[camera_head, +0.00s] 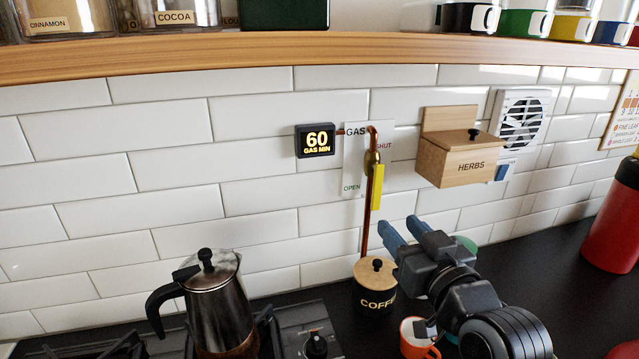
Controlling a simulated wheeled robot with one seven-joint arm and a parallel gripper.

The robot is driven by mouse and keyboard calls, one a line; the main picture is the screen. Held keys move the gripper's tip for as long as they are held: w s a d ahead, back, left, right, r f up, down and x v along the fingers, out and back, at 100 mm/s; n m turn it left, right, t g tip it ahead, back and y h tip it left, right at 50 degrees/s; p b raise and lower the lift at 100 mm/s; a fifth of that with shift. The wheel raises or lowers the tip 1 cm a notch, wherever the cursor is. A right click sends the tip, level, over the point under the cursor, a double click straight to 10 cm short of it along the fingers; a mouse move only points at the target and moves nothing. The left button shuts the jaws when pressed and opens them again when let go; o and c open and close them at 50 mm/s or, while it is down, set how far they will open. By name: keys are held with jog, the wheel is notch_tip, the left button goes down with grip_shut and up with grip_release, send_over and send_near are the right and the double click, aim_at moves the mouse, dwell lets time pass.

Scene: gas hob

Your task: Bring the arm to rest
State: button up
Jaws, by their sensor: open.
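My gripper (404,235) is at the right of centre, above the counter. Its two blue fingers are apart, with nothing between them, and point up and left toward the tiled wall. Its fingertips are to the right of the copper gas pipe (367,222) and below the yellow valve handle (377,187), which hangs down along the pipe. My arm comes in from the bottom right.
A coffee jar (372,292) and an orange mug (415,341) stand close to my gripper. A moka pot (217,305) is on the hob at left. A herbs box (460,150) juts from the wall above. A red canister (612,225) stands at right.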

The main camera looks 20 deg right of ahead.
jog(key=s+a+f+g, duration=0.1)
jog(key=s+f, duration=0.5)
jog(key=s, duration=0.3)
jog(key=s+a+f, duration=0.1)
jog(key=s+f, duration=0.4)
jog(key=s, duration=0.4)
jog(key=s+a+r+g, duration=0.1)
jog(key=s+a+g, duration=0.1)
jog(key=s, duration=2)
jog(key=shift+s+r, duration=0.2)
jog(key=shift+s, duration=0.1)
